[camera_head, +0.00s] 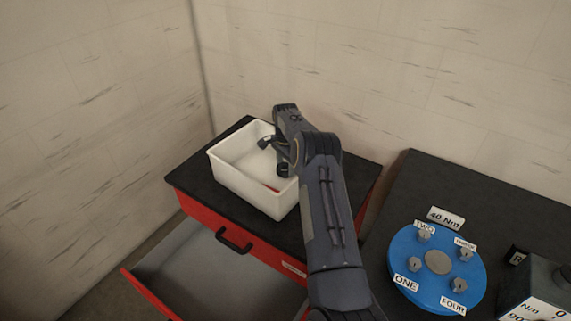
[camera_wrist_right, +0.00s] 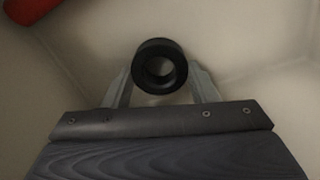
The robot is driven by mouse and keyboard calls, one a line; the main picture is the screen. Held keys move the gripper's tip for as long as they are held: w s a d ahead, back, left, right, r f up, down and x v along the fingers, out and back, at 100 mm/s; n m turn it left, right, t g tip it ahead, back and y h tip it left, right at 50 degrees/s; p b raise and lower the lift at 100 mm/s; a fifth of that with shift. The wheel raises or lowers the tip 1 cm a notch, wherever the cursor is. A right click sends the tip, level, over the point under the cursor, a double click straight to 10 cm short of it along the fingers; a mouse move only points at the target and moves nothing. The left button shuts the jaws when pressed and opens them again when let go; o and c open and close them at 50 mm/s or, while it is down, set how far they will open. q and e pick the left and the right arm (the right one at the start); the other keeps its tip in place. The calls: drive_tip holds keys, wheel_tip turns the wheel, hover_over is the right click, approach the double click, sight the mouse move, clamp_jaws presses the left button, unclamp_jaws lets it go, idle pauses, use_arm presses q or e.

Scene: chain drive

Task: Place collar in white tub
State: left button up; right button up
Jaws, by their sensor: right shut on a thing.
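The white tub (camera_head: 258,200) stands on the black top of a red cabinet in the head view. My right gripper (camera_head: 264,143) reaches over the tub from the right. In the right wrist view, my right gripper (camera_wrist_right: 161,88) is shut on the collar (camera_wrist_right: 160,48), a black ring with a round hole. The tub's pale inside (camera_wrist_right: 240,40) fills the background behind the collar. I cannot tell how high the collar is above the tub floor. My left gripper is not in view.
A red thing (camera_wrist_right: 28,10) lies in the tub's corner. The cabinet's drawer (camera_head: 190,270) is open at the front. To the right, a dark table (camera_head: 480,200) holds a blue disc (camera_head: 404,245) with labelled bolts and a grey device (camera_head: 545,285). Walls stand close behind.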

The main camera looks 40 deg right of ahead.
drive_tip(key=o, duration=0.8)
drive_tip(key=shift+f, duration=0.2)
drive_tip(key=o, duration=0.5)
drive_tip(key=shift+r, duration=0.1)
drive_tip(key=shift+c, duration=0.2)
